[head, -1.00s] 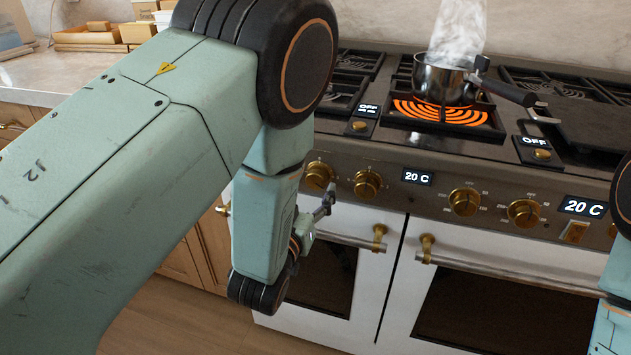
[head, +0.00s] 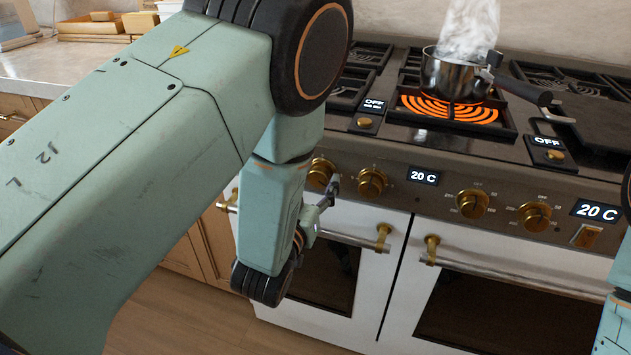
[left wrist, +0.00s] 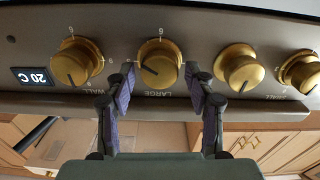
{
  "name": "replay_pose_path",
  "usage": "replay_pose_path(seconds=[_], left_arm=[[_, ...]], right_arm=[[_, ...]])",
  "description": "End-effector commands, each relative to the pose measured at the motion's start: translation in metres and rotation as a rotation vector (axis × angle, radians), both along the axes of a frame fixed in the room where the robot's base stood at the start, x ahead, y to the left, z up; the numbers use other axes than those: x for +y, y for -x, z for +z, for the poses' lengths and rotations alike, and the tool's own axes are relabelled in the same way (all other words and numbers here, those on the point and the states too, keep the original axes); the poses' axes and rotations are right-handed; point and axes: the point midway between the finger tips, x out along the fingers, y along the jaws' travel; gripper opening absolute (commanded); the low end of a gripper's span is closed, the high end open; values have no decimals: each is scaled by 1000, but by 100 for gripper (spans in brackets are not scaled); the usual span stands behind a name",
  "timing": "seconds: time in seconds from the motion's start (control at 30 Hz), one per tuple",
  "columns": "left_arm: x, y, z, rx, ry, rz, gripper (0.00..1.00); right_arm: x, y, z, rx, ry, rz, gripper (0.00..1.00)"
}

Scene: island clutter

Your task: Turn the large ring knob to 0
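The large ring knob (left wrist: 160,63) is a round brass knob labelled LARGE on the brown stove panel, in the left wrist view. A dark pointer line on its face points left and slightly down; the value there is not readable. My left gripper (left wrist: 160,92) is open, its two purple-padded fingers below and to either side of this knob, with nothing between them. In the head view my left gripper (head: 334,186) is small and partly hidden, beside a brass knob (head: 320,172). I cannot tell whether that is the same knob. My right gripper is not in view.
Other brass knobs flank it, one labelled WALL (left wrist: 77,62) and another (left wrist: 238,67) close to the right finger. A steaming pot (head: 452,75) stands on a glowing burner (head: 425,106). Oven handles (head: 350,240) jut out below the panel.

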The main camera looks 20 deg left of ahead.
Motion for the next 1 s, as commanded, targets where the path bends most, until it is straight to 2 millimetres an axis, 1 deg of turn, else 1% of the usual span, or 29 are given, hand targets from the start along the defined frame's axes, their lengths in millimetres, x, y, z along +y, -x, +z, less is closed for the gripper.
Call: replay_pose_path(seconds=[0.03,0.07,0.5,0.77,1.0], left_arm=[[0,0,0,0,0,0,47],[0,0,0,0,0,0,45],[0,-2,0,-1,0,0,7],[0,-2,1,0,26,0,7],[0,-2,2,6,153,0,7]], right_arm=[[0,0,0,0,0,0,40],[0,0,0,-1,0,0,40],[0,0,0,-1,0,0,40],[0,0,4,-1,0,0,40],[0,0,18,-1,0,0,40]])
